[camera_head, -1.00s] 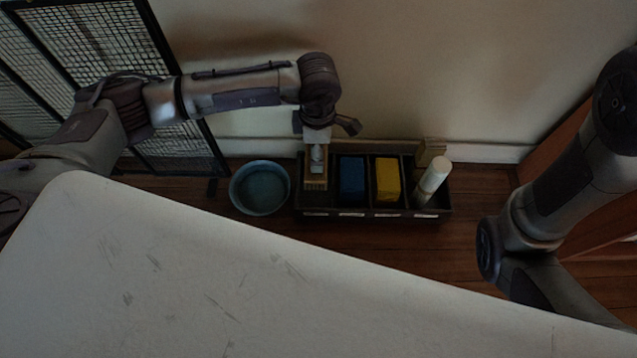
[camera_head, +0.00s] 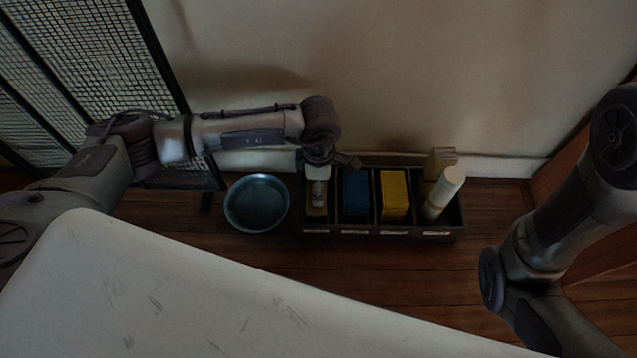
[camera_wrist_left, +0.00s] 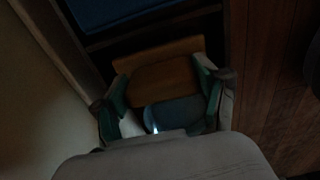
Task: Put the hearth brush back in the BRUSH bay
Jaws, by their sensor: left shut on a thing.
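The hearth brush (camera_head: 317,211), with a tan wooden head, is at the leftmost bay of the dark divided caddy (camera_head: 375,232) on the floor. My left gripper (camera_head: 318,190) points down over that bay, its fingers shut on the brush. In the left wrist view, the fingers of my left gripper (camera_wrist_left: 165,100) stand on both sides of the brush's grey-blue grip, with the brown head (camera_wrist_left: 165,82) beyond it. The brush's underside is hidden, so I cannot tell if it touches the bay floor. The bay labels are too small to read. My right gripper is out of view.
A blue block (camera_head: 356,194) and a yellow block (camera_head: 395,194) fill the middle bays. A white cylinder (camera_head: 444,190) leans in the right bay. A blue bowl (camera_head: 257,203) stands close left. A mesh screen (camera_head: 100,60) and a white tabletop (camera_head: 170,290) flank the space.

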